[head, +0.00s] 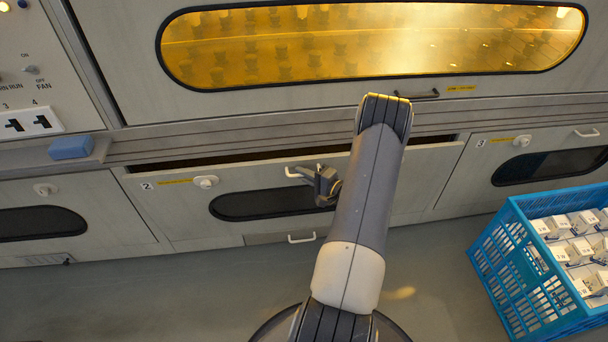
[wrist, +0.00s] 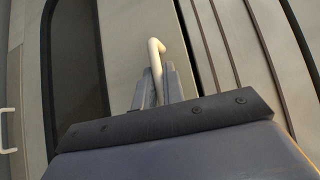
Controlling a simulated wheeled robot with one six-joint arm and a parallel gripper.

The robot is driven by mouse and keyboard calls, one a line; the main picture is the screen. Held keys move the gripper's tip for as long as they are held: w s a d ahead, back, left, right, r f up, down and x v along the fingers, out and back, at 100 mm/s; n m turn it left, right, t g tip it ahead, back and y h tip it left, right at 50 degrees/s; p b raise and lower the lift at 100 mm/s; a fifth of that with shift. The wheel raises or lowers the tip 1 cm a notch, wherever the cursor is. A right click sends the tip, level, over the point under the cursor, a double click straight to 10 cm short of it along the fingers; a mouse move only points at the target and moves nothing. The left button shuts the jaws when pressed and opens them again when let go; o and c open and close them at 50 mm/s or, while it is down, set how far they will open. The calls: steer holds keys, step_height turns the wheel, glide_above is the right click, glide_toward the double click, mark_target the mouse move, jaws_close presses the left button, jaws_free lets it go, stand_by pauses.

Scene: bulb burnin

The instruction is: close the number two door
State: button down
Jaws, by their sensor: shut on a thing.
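The number two door (head: 180,209) is the pale lower panel with a "2" label, a white knob (head: 206,182) and a dark oval window (head: 262,204). A dark gap (head: 238,157) shows along its top edge, so it stands slightly open. My gripper (head: 316,177) is at the door's upper edge, shut on its white handle (head: 294,173). In the wrist view the fingers (wrist: 158,88) close around the white handle (wrist: 157,58), with the dark window to the left. My arm hides the door's right middle part.
A blue crate (head: 514,262) of white boxed items stands on the floor at right. The number three door (head: 482,182) is at right, another windowed door (head: 100,215) at left. A long amber window (head: 370,45) is above. A blue block (head: 71,147) sits on a ledge. Floor at lower left is clear.

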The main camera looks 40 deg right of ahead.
mark_target(308, 164)
steer(key=shift+w+f, duration=0.1)
steer(key=w+d+b, duration=0.2)
steer(key=w, duration=0.1)
steer(key=shift+w+d+r+b, duration=0.15)
steer(key=shift+w+r+b, duration=0.05)
steer(key=shift+w+b, duration=0.1)
steer(key=shift+d+r, duration=0.1)
steer(key=shift+r, duration=0.15)
steer(key=c, duration=1.8)
jaws_free()
steer(key=shift+w, duration=0.15)
steer(key=shift+d, duration=0.1)
steer(key=v, duration=0.5)
steer(key=p+v, duration=0.1)
steer(key=v, duration=0.5)
steer(key=shift+a+f, duration=0.2)
steer(key=shift+a, duration=0.05)
